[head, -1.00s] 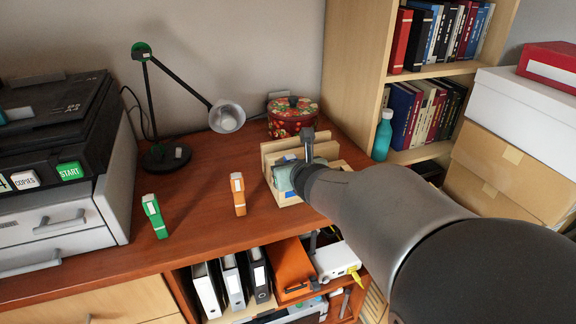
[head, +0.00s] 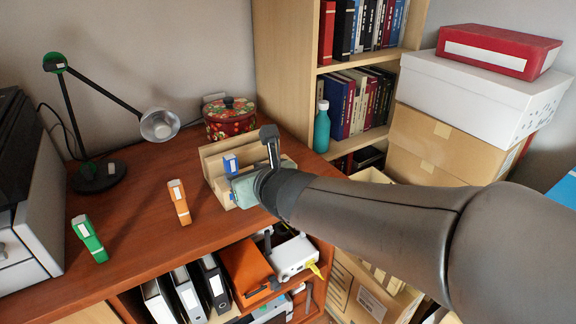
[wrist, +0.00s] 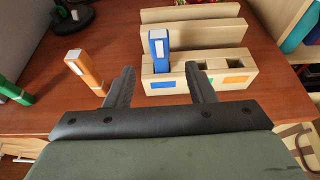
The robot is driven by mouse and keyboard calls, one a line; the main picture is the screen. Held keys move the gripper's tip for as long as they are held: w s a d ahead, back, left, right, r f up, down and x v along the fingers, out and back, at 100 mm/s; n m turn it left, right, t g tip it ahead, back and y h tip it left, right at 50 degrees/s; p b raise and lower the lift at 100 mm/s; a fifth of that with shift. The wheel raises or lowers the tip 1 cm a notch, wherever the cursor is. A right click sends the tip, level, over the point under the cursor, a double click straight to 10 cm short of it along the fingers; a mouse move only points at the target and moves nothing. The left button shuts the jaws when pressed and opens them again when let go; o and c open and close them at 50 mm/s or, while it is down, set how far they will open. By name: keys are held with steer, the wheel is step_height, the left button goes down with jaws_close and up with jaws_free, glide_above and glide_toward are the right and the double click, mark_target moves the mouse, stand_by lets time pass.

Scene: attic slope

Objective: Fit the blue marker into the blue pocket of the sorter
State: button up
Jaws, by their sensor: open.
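The blue marker (wrist: 160,50) stands upright in the left pocket of the wooden sorter (wrist: 232,63), right above the blue label (wrist: 163,84). In the head view the marker (head: 231,164) shows its top above the sorter (head: 213,158). Its lower end is hidden inside the pocket. My gripper (wrist: 160,72) is open, its fingers apart on either side of the marker in the picture and on the near side of it. No contact with the marker shows. The middle pocket, partly behind a finger, has a green label; the right pocket has an orange label and looks empty.
An orange marker (head: 179,201) and a green marker (head: 89,238) stand on the desk to the left. A lamp (head: 158,124) and a flowered tin (head: 230,118) are behind. A bookshelf (head: 285,80) rises to the right. Open desk lies around the markers.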

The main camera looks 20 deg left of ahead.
steer(key=v, duration=0.6)
steer(key=shift+d, duration=0.15)
steer(key=shift+s+r, duration=0.1)
steer(key=w+d+f+m+g+h+p, duration=0.2)
steer(key=d+m+h+p, duration=0.7)
steer(key=d+m, duration=1.55)
steer(key=s+d+m+g+h+p, duration=0.1)
steer(key=s+d+m, duration=0.4)
steer(key=m, duration=0.6)
steer(key=s+d+m+g+h+p, duration=0.1)
steer(key=s+d+m+g+p, duration=0.3)
steer(key=m, duration=0.7)
steer(key=s+d+p, duration=0.2)
steer(key=d, duration=0.1)
steer(key=shift+s, duration=0.2)
